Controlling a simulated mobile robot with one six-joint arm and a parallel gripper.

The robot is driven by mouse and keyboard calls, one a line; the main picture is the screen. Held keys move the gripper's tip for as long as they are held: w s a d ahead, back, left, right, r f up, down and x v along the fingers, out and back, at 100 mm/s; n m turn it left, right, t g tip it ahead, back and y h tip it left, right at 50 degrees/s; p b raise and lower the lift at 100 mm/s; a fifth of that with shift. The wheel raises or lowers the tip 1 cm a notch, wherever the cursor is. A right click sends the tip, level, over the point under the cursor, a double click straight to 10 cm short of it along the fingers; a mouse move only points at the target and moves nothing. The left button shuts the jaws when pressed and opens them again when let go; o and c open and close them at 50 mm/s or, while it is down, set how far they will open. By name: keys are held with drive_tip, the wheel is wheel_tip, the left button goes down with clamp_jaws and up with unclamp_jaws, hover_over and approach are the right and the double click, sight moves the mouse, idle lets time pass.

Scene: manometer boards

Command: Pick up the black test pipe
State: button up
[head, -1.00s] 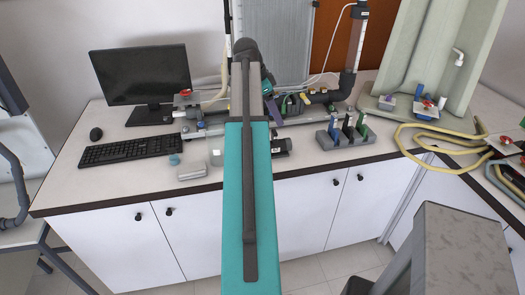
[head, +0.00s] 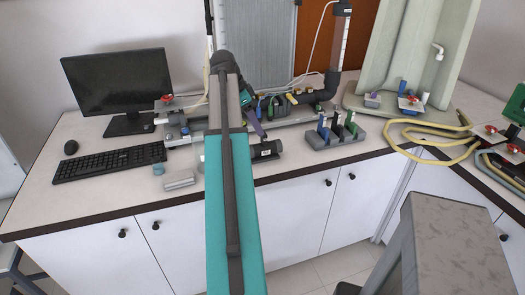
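A grey stand (head: 322,142) on the bench, right of my arm, holds upright pieces. One is blue (head: 323,128), the middle one is black with a pale part (head: 336,122), and one is green (head: 351,121). The middle one looks like the black test pipe, though it is too small to be sure. A short black cylinder (head: 266,150) also lies on the bench beside my arm. My teal arm covers the centre of the view. My gripper (head: 256,122) is mostly hidden beyond the arm's far end, left of the stand. Its fingers cannot be made out.
A monitor (head: 117,82) and a keyboard (head: 110,163) stand on the left. Behind is a pipe rig with a black elbow (head: 324,91). A yellow hose (head: 440,131) lies coiled on the right.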

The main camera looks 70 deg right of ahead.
sight(268, 145)
drive_tip(key=shift+p+x, duration=0.85)
drive_tip(key=shift+x, duration=3.3)
drive_tip(key=shift+p+x, duration=0.7)
drive_tip(key=shift+x, duration=0.45)
drive_tip(key=shift+p+x, duration=0.45)
drive_tip(key=shift+x, duration=0.95)
drive_tip(key=shift+d, duration=0.15)
drive_tip(key=c, duration=1.4)
drive_tip(key=shift+r, duration=0.2)
